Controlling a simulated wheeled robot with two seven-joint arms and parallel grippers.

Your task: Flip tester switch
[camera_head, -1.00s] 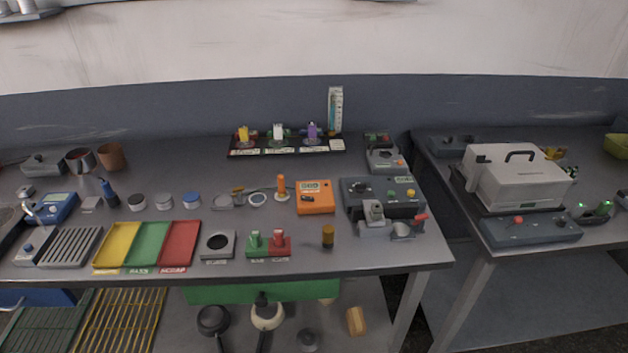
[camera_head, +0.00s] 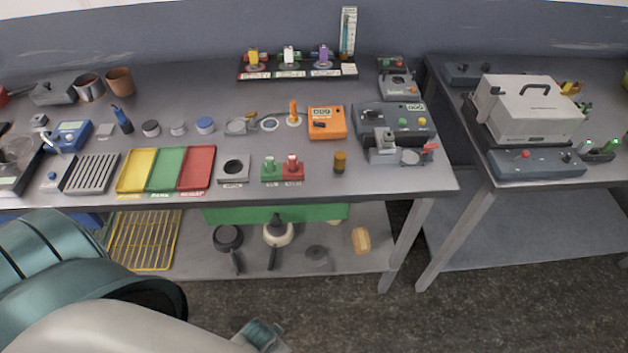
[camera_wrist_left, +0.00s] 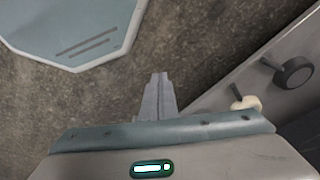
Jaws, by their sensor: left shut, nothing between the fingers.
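An orange box (camera_head: 326,122) with a dark switch on its front and a label stands on the left table. To its right is a dark grey box (camera_head: 394,121) with a knob, a green button, a yellow button and a label. I cannot tell for certain which of the two is the tester. My left arm reaches in at the lower left of the head view, in front of the table and well away from both boxes. In the left wrist view my left gripper (camera_wrist_left: 159,80) is shut and empty above the floor. My right gripper is not in view.
Yellow, green and red trays (camera_head: 197,167) lie along the front of the table (camera_head: 330,190). A small brown cylinder (camera_head: 340,162) stands near the front edge. Pans sit on the lower shelf, including a dark pan (camera_head: 228,237). A second table holds a grey case (camera_head: 527,108).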

